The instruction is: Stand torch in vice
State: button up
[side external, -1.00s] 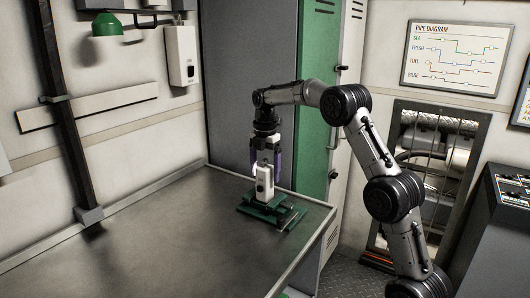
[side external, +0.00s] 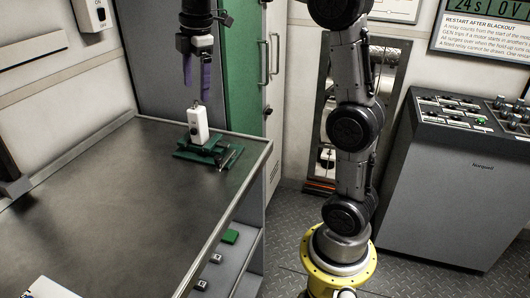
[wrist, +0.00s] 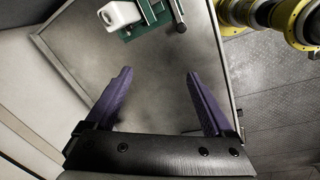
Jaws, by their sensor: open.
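The white torch (side external: 198,124) stands upright in the green vice (side external: 208,149) near the far right corner of the bench. Both also show at the top of the wrist view, the torch (wrist: 118,14) and part of the vice (wrist: 148,14). My gripper (side external: 197,92) is above the torch, apart from it, with its purple fingers spread and empty. In the wrist view the open fingers (wrist: 158,72) have only bare bench between them. How tightly the vice jaws hold the torch cannot be told.
The grey metal bench (side external: 110,190) is mostly clear. A shelf under its right side holds a green block (side external: 230,237) and small dark items. A grey console (side external: 455,185) stands at right. A green and grey cabinet (side external: 240,75) stands behind the bench.

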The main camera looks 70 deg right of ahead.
jog(key=s+a+f+m+t, duration=0.1)
jog(key=s+a+f+m, duration=0.2)
jog(key=s, duration=0.4)
jog(key=s+a+f+m+t, duration=0.1)
jog(key=s+a+f+m, duration=0.2)
jog(key=s, duration=0.5)
jog(key=s+a+f+m+t, duration=0.1)
jog(key=s+a+f+m, duration=0.2)
jog(key=s+a+m, duration=0.2)
jog(key=shift+s+f+m+t+y, duration=0.15)
jog(key=shift+s+m+t+y, duration=0.25)
jog(key=shift+s, duration=0.8)
